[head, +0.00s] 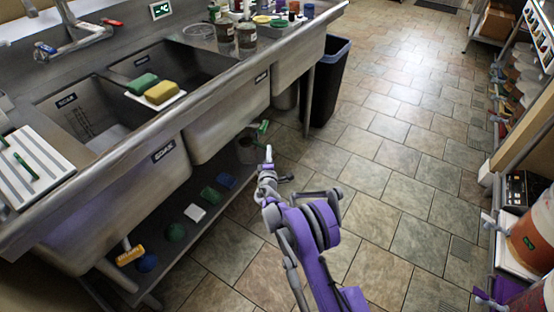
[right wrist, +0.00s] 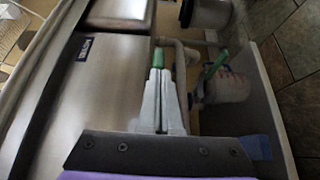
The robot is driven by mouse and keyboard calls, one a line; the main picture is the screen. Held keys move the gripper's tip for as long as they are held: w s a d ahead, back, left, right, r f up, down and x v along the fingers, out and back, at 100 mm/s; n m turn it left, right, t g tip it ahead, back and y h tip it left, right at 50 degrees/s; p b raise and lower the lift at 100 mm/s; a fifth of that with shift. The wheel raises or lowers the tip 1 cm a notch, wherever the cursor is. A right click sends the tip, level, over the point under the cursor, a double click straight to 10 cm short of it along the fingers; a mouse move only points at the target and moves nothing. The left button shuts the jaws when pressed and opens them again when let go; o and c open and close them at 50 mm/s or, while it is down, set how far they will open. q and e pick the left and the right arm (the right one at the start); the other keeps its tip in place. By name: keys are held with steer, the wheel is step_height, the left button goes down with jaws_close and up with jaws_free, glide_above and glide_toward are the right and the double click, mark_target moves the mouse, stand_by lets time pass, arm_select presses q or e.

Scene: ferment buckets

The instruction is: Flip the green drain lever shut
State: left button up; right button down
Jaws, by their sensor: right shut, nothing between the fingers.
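The green drain lever (head: 263,128) shows below the right sink basin in the head view, sticking up and out at a slant. My right gripper (head: 268,156) is just below and in front of it, with a small gap visible in this view. In the right wrist view my right gripper (right wrist: 159,75) is shut and empty, its grey fingers together. A green piece (right wrist: 158,57) lies straight beyond the fingertips, and a second slanted green piece (right wrist: 216,64) is to the right. I cannot tell whether the fingertips touch the green. My left gripper is not in view.
The steel sink (head: 225,110) stands above my gripper. The lower shelf (head: 190,250) holds small green, white and blue items. An orange lever (head: 130,256) is under the left basin.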

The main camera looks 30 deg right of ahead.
steer(key=s, duration=0.5)
steer(key=shift+d+p, duration=0.15)
steer(key=shift+p, duration=0.15)
